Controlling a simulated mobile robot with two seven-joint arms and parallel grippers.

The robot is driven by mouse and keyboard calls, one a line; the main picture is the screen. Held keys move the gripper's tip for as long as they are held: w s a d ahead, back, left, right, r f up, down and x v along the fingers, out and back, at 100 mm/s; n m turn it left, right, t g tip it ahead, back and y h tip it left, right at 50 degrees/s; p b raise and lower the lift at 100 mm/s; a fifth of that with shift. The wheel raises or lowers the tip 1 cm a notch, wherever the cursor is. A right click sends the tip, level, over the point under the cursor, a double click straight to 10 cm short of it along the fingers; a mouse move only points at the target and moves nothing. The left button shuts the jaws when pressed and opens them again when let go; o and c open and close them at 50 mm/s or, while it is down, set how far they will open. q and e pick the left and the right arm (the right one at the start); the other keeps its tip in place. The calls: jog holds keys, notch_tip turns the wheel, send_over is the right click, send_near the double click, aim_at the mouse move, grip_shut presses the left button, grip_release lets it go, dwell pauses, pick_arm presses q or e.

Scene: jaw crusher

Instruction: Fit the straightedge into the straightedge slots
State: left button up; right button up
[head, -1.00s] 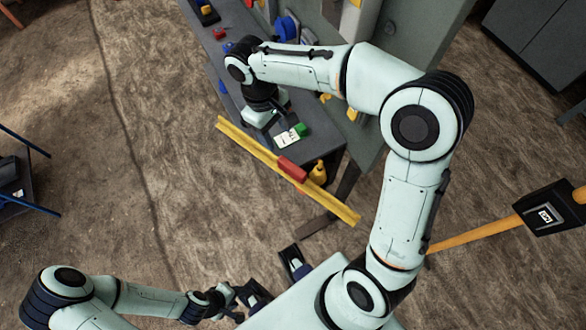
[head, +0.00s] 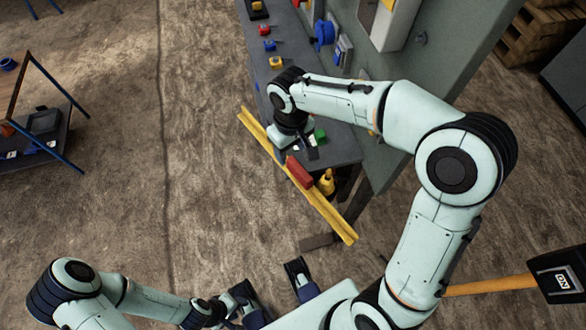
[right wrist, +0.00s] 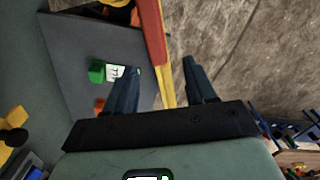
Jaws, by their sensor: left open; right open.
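The straightedge is a long yellow bar (head: 325,213) with a red grip (head: 299,172) at its middle. It runs slantwise along the left edge of the grey bench, its near end past the bench corner. In the right wrist view the red grip (right wrist: 152,32) and yellow bar (right wrist: 168,88) appear between my open fingers; I cannot tell the height gap. My right gripper (head: 308,142) is open near the far end of the red grip. My left gripper (head: 243,300) is open and empty at bottom left, far from the bar. I cannot make out the straightedge slots.
The grey bench (head: 262,72) carries several coloured small parts, a green block (right wrist: 97,72) and a white tag (right wrist: 116,72). A yellow bottle (head: 327,183) stands beside the bar. A grey upright panel (head: 450,50) borders the bench. Bare floor (head: 200,150) lies left.

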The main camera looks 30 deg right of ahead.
aim_at(292, 159)
notch_tip(292, 159, down, 6)
jog(key=shift+d+r+b, duration=0.1)
jog(key=shift+d+b, duration=0.05)
jog(key=shift+b, duration=0.35)
grip_shut()
jog(key=shift+w, duration=0.1)
dwell(1.1)
